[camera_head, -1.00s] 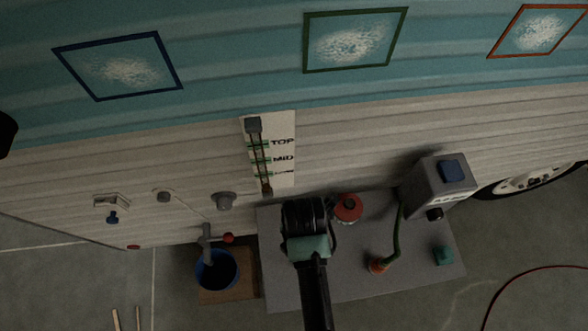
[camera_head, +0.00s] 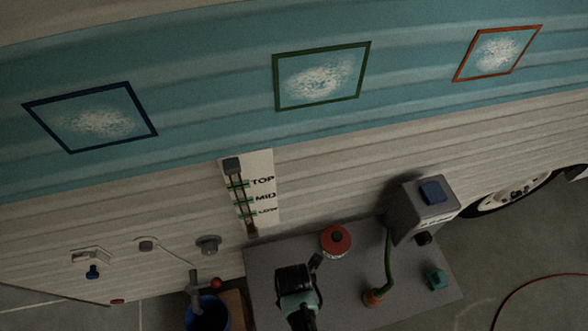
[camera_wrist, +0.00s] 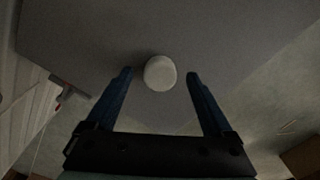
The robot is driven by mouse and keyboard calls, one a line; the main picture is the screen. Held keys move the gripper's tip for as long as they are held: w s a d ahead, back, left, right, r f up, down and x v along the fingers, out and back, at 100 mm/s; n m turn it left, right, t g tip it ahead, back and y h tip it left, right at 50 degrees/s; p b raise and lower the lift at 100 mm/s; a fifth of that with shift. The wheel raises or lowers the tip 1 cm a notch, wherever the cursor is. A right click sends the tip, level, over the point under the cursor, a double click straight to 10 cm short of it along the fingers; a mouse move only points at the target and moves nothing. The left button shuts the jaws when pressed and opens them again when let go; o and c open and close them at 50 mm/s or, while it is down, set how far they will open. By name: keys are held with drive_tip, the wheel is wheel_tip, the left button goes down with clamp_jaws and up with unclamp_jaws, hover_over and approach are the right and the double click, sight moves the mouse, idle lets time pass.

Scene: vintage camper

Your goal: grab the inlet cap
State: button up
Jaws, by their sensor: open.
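In the wrist view a pale round cap-like thing (camera_wrist: 160,73), which looks like the inlet cap, sits over the grey mat, between and slightly beyond my fingertips. Neither finger touches it in the picture. My gripper (camera_wrist: 160,85) is open and empty, with one blue finger to each side of the cap. In the head view my gripper (camera_head: 297,288) is over the left part of the grey mat (camera_head: 350,285); its fingertips and the cap are hidden there.
A red round can-like thing (camera_head: 336,241) stands on the mat just right of my gripper. The camper wall rises behind.

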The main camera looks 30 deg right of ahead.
drive_tip(key=shift+f, duration=0.1)
clamp_jaws()
idle(0.4)
